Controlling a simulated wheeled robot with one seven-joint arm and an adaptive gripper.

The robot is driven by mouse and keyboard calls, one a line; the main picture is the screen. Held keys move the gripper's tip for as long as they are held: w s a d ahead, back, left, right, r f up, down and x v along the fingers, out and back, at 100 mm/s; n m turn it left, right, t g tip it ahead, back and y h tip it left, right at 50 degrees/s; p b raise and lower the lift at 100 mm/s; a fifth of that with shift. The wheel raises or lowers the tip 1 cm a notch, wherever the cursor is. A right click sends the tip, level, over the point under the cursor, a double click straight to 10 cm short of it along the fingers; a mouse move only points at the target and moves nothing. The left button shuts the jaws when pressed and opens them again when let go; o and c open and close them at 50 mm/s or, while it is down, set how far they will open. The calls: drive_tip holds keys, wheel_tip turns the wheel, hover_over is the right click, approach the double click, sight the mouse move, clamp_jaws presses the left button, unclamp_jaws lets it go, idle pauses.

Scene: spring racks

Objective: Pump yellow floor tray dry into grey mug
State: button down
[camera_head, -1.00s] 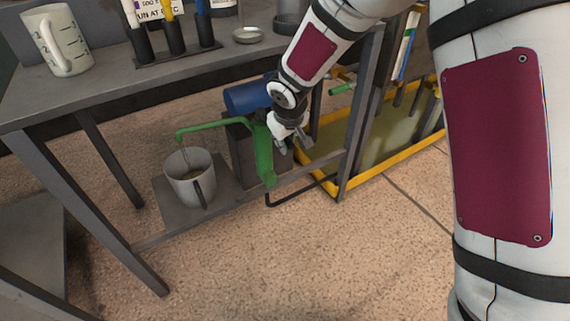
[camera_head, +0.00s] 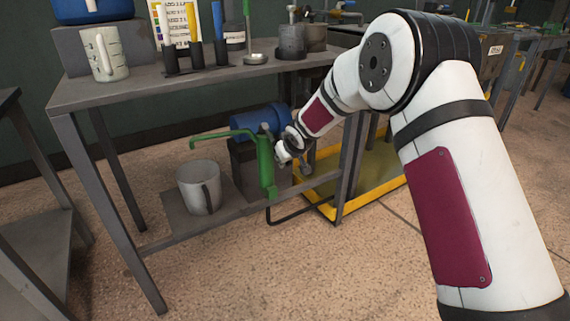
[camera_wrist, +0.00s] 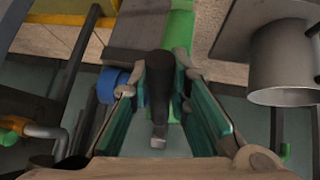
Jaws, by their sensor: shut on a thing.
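The grey mug (camera_head: 197,188) stands upright on the low shelf, under the spout of the green hand pump (camera_head: 265,170). The mug's inside is mostly hidden at this angle, and no stream shows below the spout. My gripper (camera_head: 284,154) is at the pump's upper right. In the wrist view my gripper (camera_wrist: 160,78) is shut on the black pump handle (camera_wrist: 158,95), which lies between its fingers. The yellow floor tray (camera_head: 375,198) lies right of the shelf, partly behind a rack leg and my arm. Its floor looks olive; how much liquid is there I cannot tell.
A black hose (camera_head: 285,222) runs from the pump's foot toward the tray. A blue cylinder (camera_head: 255,118) lies behind the pump. A white measuring jug (camera_head: 104,55) and several upright tools stand on the rack's top shelf (camera_head: 150,87). The floor in front is clear.

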idle(0.3)
drive_tip(key=c, duration=1.5)
unclamp_jaws()
drive_tip(key=shift+f, duration=0.1)
drive_tip(key=v, duration=1.2)
